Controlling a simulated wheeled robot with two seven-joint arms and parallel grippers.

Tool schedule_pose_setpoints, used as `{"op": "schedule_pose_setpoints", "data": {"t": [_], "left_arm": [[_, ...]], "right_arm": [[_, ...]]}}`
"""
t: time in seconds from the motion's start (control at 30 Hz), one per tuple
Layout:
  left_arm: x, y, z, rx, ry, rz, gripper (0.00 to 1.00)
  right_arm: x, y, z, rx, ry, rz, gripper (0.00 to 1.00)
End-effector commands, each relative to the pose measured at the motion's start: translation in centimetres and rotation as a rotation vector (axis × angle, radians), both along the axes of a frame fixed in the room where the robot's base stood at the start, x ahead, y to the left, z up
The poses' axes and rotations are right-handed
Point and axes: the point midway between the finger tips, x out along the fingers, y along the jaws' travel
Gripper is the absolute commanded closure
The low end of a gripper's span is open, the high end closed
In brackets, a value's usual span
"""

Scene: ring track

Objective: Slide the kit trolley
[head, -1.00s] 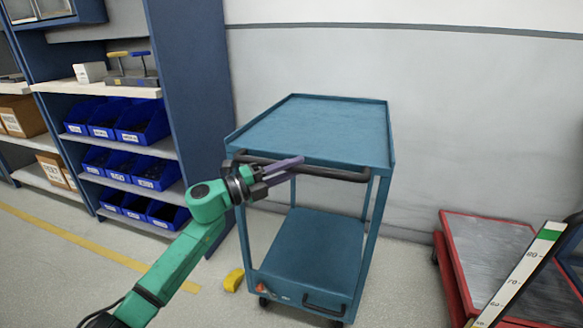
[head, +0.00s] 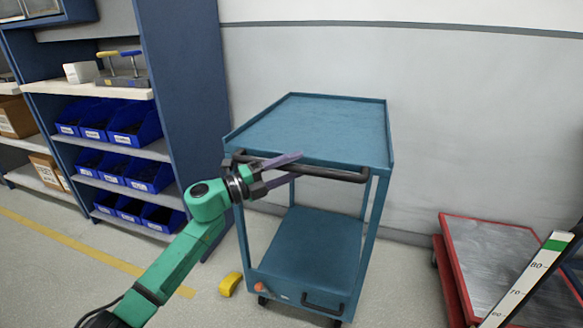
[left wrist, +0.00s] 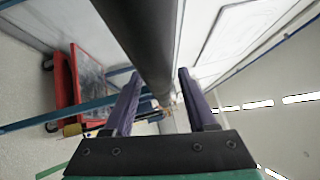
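The kit trolley is a blue two-shelf cart (head: 330,130) on casters, in the middle of the head view. A dark handle bar (head: 335,173) runs along its near top edge; it also shows in the left wrist view (left wrist: 148,45). My left gripper (head: 298,166) is at the left part of this handle. Its two purple fingers stand apart, one above and one below the bar in the head view. A gap shows between the bar and the lower finger. I cannot tell whether the upper finger touches the bar. My right gripper is out of view.
A blue shelf unit (head: 178,110) with blue bins stands left of the trolley. A yellow block (head: 230,284) lies on the floor by its front left corner. A red-framed cart (head: 450,262) and a graduated post (head: 533,278) are at the right. A wall is behind.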

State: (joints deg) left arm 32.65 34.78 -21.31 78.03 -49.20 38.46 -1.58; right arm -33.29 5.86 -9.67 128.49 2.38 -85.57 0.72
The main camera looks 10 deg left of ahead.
Motion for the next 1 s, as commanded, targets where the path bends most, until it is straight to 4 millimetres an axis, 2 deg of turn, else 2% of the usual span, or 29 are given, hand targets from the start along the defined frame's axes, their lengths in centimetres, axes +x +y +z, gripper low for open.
{"op": "schedule_pose_setpoints", "data": {"t": [0.17, 0.27, 0.73, 0.83, 1.0], "left_arm": [[-0.3, 0.3, -0.2, 0.000, 0.001, -0.001, 0.43], [-1.1, 1.3, -0.5, 0.001, 0.003, 0.001, 0.43], [-8.5, 9.8, -2.1, 0.002, 0.004, 0.000, 0.43], [-9.2, 10.7, -2.1, 0.000, 0.001, 0.000, 0.43], [-9.4, 10.9, -2.0, -0.001, -0.001, -0.001, 0.43]], "right_arm": [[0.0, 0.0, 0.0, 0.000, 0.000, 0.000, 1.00], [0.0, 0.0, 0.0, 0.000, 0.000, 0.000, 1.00], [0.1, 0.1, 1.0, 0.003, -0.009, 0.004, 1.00], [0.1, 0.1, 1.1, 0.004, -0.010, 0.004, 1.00], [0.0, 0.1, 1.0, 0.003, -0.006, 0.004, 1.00]]}}
